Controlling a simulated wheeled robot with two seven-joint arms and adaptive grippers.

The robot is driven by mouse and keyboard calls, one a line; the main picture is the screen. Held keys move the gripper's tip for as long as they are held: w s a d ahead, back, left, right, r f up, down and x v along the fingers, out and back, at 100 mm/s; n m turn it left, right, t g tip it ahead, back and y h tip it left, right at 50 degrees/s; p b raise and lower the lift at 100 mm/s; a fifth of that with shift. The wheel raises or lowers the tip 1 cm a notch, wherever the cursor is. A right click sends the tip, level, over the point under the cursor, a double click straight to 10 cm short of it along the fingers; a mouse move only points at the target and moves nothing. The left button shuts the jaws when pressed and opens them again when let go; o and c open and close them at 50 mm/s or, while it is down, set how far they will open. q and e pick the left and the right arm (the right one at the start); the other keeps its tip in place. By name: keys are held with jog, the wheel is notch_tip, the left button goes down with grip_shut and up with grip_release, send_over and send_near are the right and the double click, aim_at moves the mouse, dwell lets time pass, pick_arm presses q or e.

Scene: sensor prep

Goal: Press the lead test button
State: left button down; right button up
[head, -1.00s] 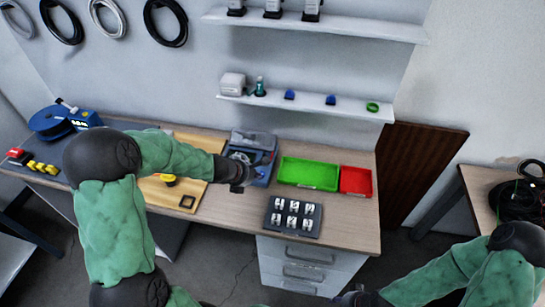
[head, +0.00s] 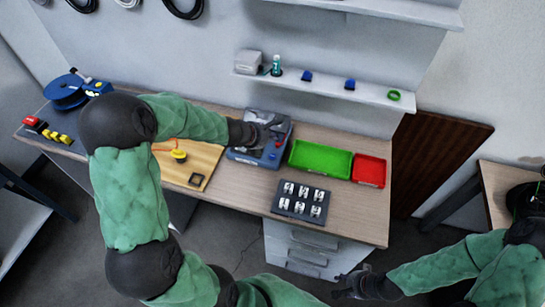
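A blue-grey tester box (head: 243,156) stands on the workbench, left of the green bin, with a red spot (head: 279,144) on its right side. My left gripper (head: 274,131) reaches over the box from the left and covers part of its top. Its fingers are dark and small against the box, so I cannot tell whether they are open or shut, or whether they touch it. No separate button is clear in this view. My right gripper (head: 336,286) is low in front of the bench, away from it, empty, with its fingers apart.
A green bin (head: 320,160) and red bin (head: 369,170) sit right of the box. A dark tray (head: 285,211) of metal parts lies in front. A wooden board (head: 205,160) with a yellow knob (head: 179,156) lies left. A shelf (head: 340,88) hangs above.

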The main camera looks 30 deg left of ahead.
aim_at(272, 158)
pick_arm(q)
jog(key=shift+f+b, duration=3.5)
jog(key=shift+f, duration=0.5)
jog(key=shift+f, duration=0.1)
jog(key=shift+f+b, duration=0.3)
jog(key=shift+b, duration=0.15)
jog(key=shift+f+b, duration=0.45)
jog(key=shift+r, duration=0.15)
jog(key=shift+r+p, duration=0.7)
jog(key=shift+p, duration=0.1)
notch_tip(272, 158, up, 5)
jog(key=p, duration=0.4)
jog(key=shift+r+p, duration=0.1)
jog(key=shift+p, duration=0.3)
